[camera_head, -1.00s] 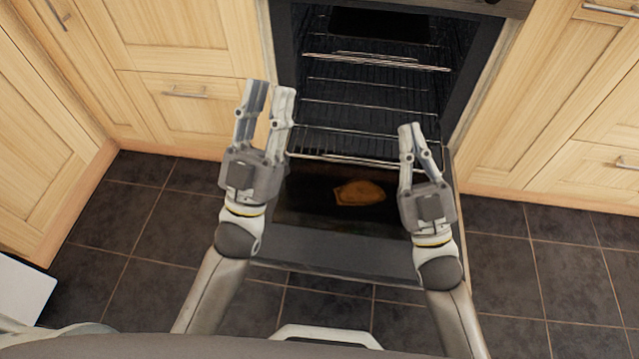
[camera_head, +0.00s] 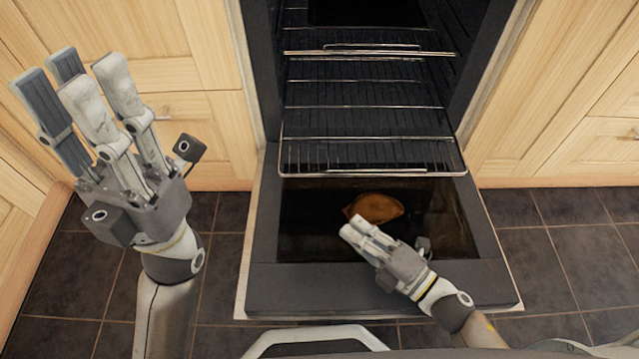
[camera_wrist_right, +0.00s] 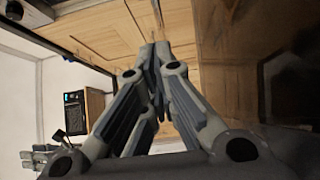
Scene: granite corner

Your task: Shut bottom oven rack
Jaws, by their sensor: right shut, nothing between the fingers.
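The bottom oven rack (camera_head: 370,158) is a dark wire shelf with a shiny front rail. It sticks out of the oven, its front rail above the inner part of the lowered door. My right gripper (camera_head: 355,228) is shut and empty, over the door's glass, nearer to me than the rack's rail and apart from it. Its closed fingers also fill the middle of the right wrist view (camera_wrist_right: 155,70). My left gripper (camera_head: 80,80) is raised at the left, open and empty, well away from the rack.
The oven door (camera_head: 370,283) lies open and flat. A brown rounded shape (camera_head: 377,208) shows at its glass. An upper rack (camera_head: 370,52) is inside the oven. Wooden cabinets (camera_head: 215,140) flank the oven, and dark floor tiles (camera_head: 570,250) are clear.

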